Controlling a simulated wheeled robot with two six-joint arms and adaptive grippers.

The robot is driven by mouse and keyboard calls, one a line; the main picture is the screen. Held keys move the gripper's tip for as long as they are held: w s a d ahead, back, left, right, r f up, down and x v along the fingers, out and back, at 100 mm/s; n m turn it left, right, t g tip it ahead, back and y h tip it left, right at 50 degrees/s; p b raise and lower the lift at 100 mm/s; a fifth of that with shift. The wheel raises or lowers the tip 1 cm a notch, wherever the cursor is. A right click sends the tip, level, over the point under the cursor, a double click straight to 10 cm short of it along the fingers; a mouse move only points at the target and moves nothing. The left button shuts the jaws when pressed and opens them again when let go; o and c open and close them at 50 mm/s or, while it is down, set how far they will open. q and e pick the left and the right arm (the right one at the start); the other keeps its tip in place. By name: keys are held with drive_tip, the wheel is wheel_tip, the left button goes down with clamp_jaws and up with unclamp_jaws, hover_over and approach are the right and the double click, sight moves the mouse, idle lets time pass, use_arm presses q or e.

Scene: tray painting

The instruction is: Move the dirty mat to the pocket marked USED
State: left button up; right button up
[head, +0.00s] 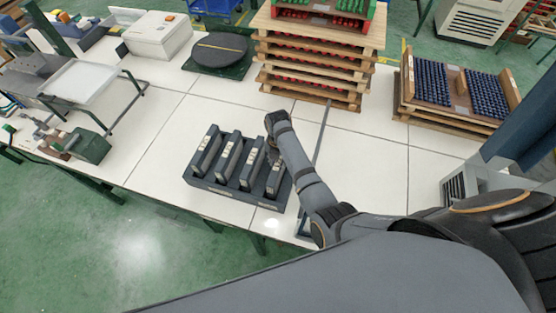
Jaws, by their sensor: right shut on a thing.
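A dark grey rack (212,184) with several upright slabs and pockets stands near the front edge of the white table. Small pale labels show on the slabs, too small to read, so I cannot tell which pocket is marked USED. My right gripper (272,152) is at the right end of the rack, pointing down, partly hidden by my own wrist. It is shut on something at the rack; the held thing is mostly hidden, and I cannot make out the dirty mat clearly. I cannot tell whether it is in a pocket or above it. My left gripper is not in view.
Stacked wooden trays (315,64) stand behind the rack, with a crate of blue parts (401,98) to the right. A round black plate (219,50) and a white box (157,36) are at the back left.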

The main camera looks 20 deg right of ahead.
drive_tip(key=shift+f, duration=0.1)
drive_tip(key=o, duration=1)
drive_tip(key=shift+o, duration=0.2)
